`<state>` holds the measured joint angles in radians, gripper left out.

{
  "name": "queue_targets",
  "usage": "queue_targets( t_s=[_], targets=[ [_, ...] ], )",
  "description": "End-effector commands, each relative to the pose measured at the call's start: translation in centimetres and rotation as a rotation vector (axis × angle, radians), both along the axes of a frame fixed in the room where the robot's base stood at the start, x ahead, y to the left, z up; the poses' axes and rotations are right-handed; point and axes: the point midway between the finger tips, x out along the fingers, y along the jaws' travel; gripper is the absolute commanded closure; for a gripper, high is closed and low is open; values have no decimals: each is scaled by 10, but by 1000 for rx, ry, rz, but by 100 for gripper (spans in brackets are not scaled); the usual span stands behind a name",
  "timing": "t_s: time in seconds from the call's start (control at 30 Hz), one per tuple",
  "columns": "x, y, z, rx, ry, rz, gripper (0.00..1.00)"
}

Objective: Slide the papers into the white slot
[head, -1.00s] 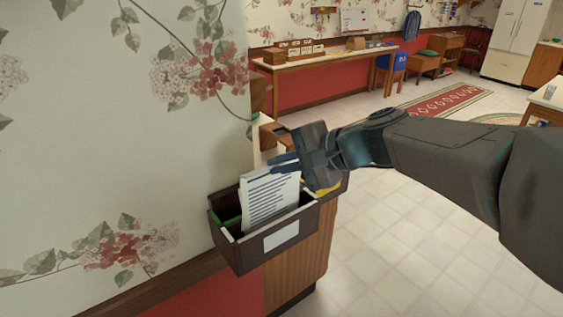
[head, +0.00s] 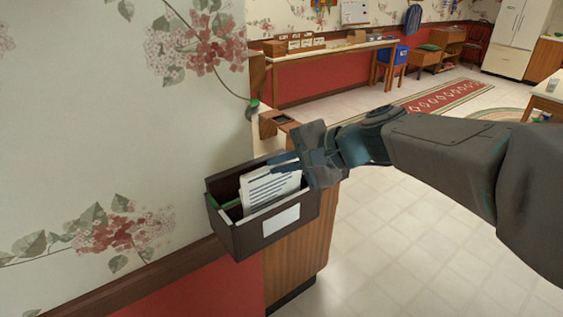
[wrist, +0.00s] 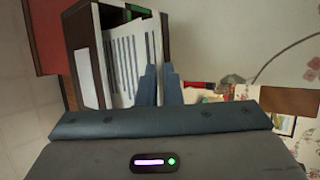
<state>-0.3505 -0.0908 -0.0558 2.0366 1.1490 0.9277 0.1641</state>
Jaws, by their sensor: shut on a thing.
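The papers (head: 265,190) are a white sheaf with dark printed lines. My gripper (head: 284,163) is shut on their upper right edge. The papers stand a little tilted, their lower part inside a dark wall-mounted holder (head: 240,238). A green section (head: 227,204) shows to their left. The white slot cannot be clearly told apart, as the papers and gripper cover that part. In the wrist view my gripper's fingers (wrist: 160,75) are at the edge of the papers (wrist: 122,60), with the holder's dark wall (wrist: 82,45) beside them.
The holder has a white label (head: 281,220) on its front. A wooden cabinet (head: 300,245) stands just below and right. Floral wallpaper (head: 100,130) fills the left side. The tiled floor (head: 430,230) to the right is open.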

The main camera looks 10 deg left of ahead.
Motion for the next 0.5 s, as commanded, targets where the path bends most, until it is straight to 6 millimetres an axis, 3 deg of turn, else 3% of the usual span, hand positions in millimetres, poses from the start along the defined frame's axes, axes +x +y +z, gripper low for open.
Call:
queue_targets(
  t_s=[0.13, 0.23, 0.5],
  targets=[
    [0, 0, 0, 0, 0, 0, 100],
    [0, 0, 0, 0, 0, 0, 69],
    [0, 0, 0, 0, 0, 0, 69]
  ],
)
